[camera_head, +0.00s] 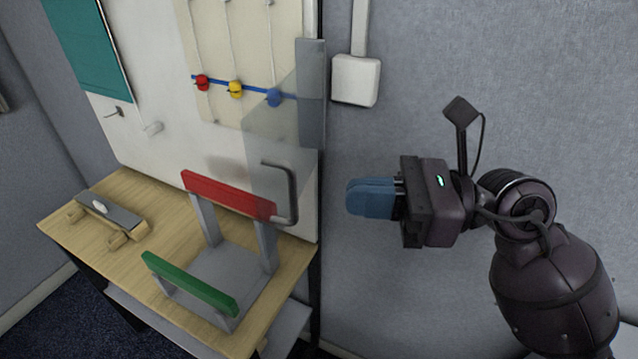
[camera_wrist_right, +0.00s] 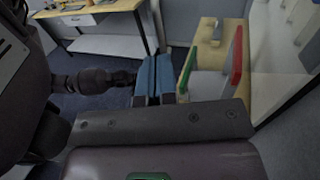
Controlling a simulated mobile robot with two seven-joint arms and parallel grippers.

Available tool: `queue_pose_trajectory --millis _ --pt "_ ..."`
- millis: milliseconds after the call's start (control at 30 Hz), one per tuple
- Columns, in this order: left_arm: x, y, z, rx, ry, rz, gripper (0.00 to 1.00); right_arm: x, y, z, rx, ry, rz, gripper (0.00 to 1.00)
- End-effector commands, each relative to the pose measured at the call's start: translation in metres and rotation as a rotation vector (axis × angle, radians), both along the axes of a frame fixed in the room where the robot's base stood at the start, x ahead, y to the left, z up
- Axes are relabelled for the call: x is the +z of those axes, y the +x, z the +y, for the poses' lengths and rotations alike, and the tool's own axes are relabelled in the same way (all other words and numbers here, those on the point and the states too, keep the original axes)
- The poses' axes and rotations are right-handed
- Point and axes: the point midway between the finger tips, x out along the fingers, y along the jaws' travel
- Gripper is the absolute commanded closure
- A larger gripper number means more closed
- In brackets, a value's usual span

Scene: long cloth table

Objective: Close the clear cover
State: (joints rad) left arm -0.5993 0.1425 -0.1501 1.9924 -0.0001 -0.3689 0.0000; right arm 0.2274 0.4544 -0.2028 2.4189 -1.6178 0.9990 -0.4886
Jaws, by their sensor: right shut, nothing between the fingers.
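The clear cover (camera_head: 268,135) is a see-through panel beside the pale board with the coloured knobs. It stands out at an angle, open, along a grey upright strip (camera_head: 311,95) at the board's right edge. A dark bent handle (camera_head: 290,195) is on its lower part. My right gripper (camera_head: 358,198) has blue fingers, shut and empty. In the head view it is right of the handle, apart from it, pointing left. Its fingers also show in the right wrist view (camera_wrist_right: 153,78). My left gripper cannot be made out.
A wooden table (camera_head: 165,235) holds a grey stand with a red bar (camera_head: 225,194) and a green bar (camera_head: 190,284) below the cover. A grey block with wooden feet (camera_head: 108,210) lies at left. A white box (camera_head: 356,80) is on the wall above my right gripper.

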Motion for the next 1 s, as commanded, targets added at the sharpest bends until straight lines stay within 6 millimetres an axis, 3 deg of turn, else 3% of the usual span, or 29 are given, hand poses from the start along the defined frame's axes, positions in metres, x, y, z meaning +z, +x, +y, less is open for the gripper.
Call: queue_pose_trajectory --millis 200,400,1000 --pt "0.011 0.0 0.0 0.001 0.0 -0.002 0.49 0.002 0.004 0.034 0.003 0.003 0.002 1.0" --pt "0.014 -0.001 0.0 0.001 0.0 0.0 0.49 0.0 0.007 0.049 0.001 0.001 0.001 1.0" --pt "0.014 -0.001 0.0 0.002 0.0 0.002 0.49 -0.001 0.009 0.052 -0.002 0.0 0.001 1.0"
